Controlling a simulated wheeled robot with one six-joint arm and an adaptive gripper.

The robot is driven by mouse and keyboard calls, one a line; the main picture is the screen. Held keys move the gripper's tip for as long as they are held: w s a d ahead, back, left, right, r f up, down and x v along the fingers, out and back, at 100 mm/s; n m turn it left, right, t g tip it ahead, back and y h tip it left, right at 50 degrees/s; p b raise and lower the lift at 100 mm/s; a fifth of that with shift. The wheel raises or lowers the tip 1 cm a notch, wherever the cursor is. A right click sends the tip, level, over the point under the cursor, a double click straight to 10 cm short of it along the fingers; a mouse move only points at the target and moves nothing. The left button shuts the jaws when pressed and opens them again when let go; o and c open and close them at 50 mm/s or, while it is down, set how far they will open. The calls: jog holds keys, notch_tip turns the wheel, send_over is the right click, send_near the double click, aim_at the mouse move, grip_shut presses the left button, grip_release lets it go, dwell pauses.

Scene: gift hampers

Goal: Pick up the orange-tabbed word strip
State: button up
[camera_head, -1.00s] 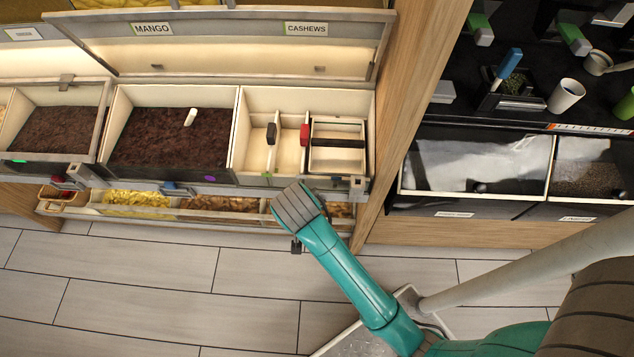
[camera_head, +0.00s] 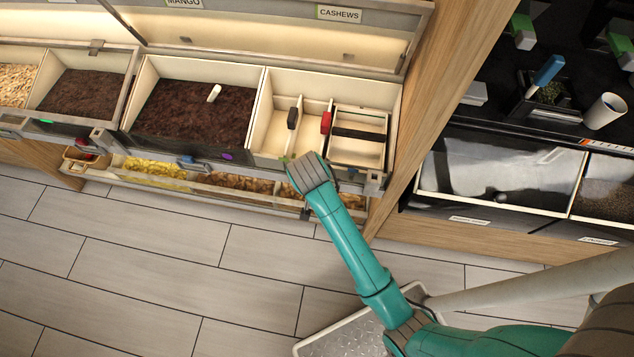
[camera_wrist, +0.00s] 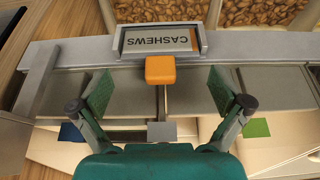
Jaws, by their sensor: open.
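In the wrist view, an orange tab (camera_wrist: 160,70) sits at the lower edge of a framed word strip (camera_wrist: 157,41) reading CASHEWS. The strip's lettering appears upside down there. My gripper (camera_wrist: 160,92) is open, with one green-padded finger on each side of the orange tab and a clear gap to both. The fingers are not touching the tab. In the head view my teal arm reaches to the front of the bin unit, and its end hides the gripper and the orange tab.
Blue (camera_wrist: 71,132) and green (camera_wrist: 256,127) tabs lie to either side in the wrist view. The divided bin (camera_head: 258,112) holds black (camera_head: 293,118) and red (camera_head: 326,122) handled pieces. A lower drawer of nuts lies close under my arm's end. Floor (camera_head: 130,270) in front is open.

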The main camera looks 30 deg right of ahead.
jog(key=shift+x, duration=1.45)
jog(key=shift+c, duration=0.3)
jog(key=c, duration=0.5)
jog(key=shift+r, duration=0.1)
jog(key=shift+c, duration=0.2)
